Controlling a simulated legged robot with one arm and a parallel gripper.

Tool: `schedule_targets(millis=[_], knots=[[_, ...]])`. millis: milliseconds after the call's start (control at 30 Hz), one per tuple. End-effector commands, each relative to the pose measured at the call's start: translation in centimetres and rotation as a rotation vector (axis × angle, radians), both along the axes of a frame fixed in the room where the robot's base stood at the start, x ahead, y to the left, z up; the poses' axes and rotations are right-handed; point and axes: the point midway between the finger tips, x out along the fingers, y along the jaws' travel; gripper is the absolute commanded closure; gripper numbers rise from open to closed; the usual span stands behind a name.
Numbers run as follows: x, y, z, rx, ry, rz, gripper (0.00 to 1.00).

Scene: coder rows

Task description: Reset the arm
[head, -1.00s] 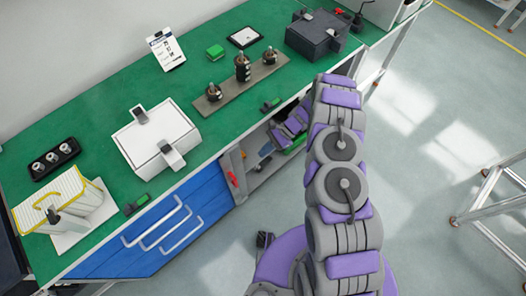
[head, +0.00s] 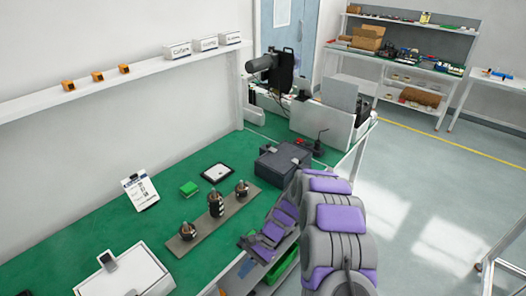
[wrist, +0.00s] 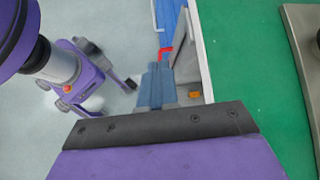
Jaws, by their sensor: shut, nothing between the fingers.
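My arm, grey with purple pads, rises at the lower right of the head view and bends down to the left. My gripper (head: 256,248) hangs by the front edge of the green workbench (head: 85,228), to the right of the grey plate (head: 205,234) with several dark cylindrical parts. It is shut and empty. In the wrist view my gripper's dark edge and purple body (wrist: 165,124) fill the bottom. My arm hides part of the bench front.
A dark grey case (head: 282,163) stands on the bench behind my arm. A white box (head: 125,275) is at lower left. A green bin (head: 284,265) sits below the bench edge. The floor (head: 400,190) to the right is largely clear.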

Motion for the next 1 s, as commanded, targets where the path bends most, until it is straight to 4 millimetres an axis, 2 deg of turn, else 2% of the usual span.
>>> schedule_targets(millis=[33, 100, 367, 500, 800, 1000], knots=[[-0.3, -0.3, 1.8, 0.003, -0.023, 0.020, 1.00], [-0.9, -0.7, 3.9, 0.004, -0.053, 0.053, 1.00], [-3.8, -2.8, 10.8, -0.010, -0.161, 0.169, 1.00], [-6.0, -4.2, 14.1, -0.028, -0.218, 0.230, 1.00], [-11.0, -7.7, 19.7, -0.088, -0.335, 0.352, 1.00], [-14.9, -10.4, 22.5, -0.144, -0.405, 0.424, 1.00]])
